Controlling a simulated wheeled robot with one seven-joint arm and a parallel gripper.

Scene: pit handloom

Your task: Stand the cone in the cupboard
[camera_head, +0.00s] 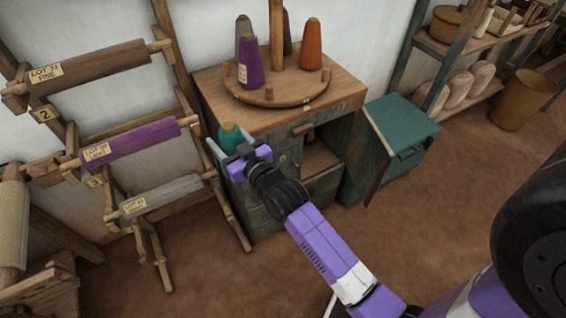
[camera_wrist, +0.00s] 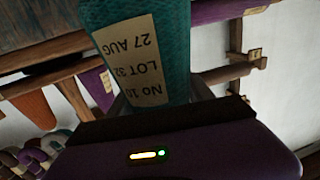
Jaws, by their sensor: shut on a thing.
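My gripper (camera_head: 236,152) is shut on a teal cone (camera_head: 230,134), in front of the left front of the cupboard (camera_head: 258,118). The cone's top shows above the fingers; its lower part is hidden in the head view. In the wrist view the teal cone (camera_wrist: 185,50) fills the upper middle, with a cream label reading No 10, LOT 32, 27 AUG. The cupboard's right-hand door (camera_head: 372,165) stands open, and an inner shelf (camera_head: 318,160) shows behind the opening. My arm hides part of the cupboard front.
A round turntable (camera_head: 262,98) on the cupboard top holds a purple cone (camera_head: 250,66), an orange cone (camera_head: 311,46) and others around a post. A teal chest (camera_head: 402,125) stands beside the open door. A rack with rollers (camera_head: 130,143) stands left. Floor in front is clear.

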